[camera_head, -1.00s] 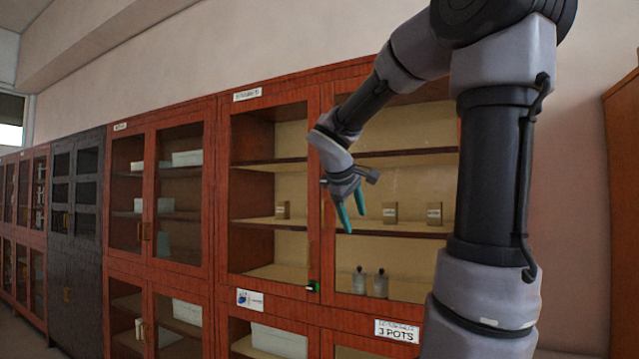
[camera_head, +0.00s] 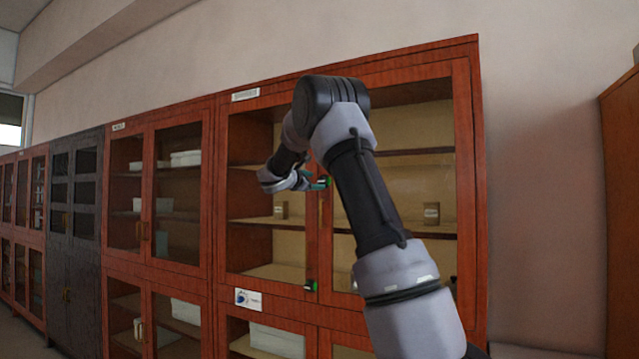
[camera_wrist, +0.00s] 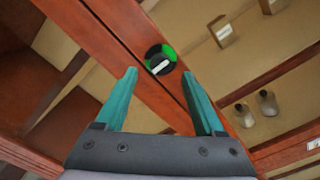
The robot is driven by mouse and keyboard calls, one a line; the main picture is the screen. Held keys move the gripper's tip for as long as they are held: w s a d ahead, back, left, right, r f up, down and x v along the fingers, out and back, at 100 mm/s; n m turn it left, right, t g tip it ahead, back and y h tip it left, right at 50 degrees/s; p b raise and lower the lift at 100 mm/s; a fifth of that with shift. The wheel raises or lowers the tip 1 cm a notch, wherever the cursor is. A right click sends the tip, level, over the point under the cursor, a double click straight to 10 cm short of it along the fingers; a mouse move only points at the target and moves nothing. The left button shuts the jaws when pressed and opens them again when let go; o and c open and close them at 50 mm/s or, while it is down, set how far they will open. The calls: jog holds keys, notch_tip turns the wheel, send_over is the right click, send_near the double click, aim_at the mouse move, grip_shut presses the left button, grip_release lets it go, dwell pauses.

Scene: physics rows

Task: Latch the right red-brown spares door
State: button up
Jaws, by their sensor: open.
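The right red-brown door (camera_head: 465,150) has a glazed wooden frame and looks flush with its cabinet. A round black latch knob (camera_wrist: 160,60) with a white bar and green patches sits on the wooden upright in the wrist view. The bar lies aslant. The knob shows small in the head view (camera_head: 324,181). My gripper (camera_wrist: 159,74) is open and empty, its teal fingers pointing at the upright, one tip on each side just below the knob in the picture. Contact cannot be told. In the head view my gripper (camera_head: 316,184) is partly hidden by my arm.
A second black and green latch (camera_head: 311,285) sits lower on the same cabinet. Behind the glass stand small boxes (camera_head: 431,212) and bottles (camera_wrist: 268,103). More cabinets, one dark (camera_head: 75,210), line the wall to the left. Bare wall (camera_head: 540,200) lies to the right.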

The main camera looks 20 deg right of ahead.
aim_at(320, 181)
jog(key=shift+x, duration=2.1)
jog(key=shift+d, duration=0.1)
grip_shut()
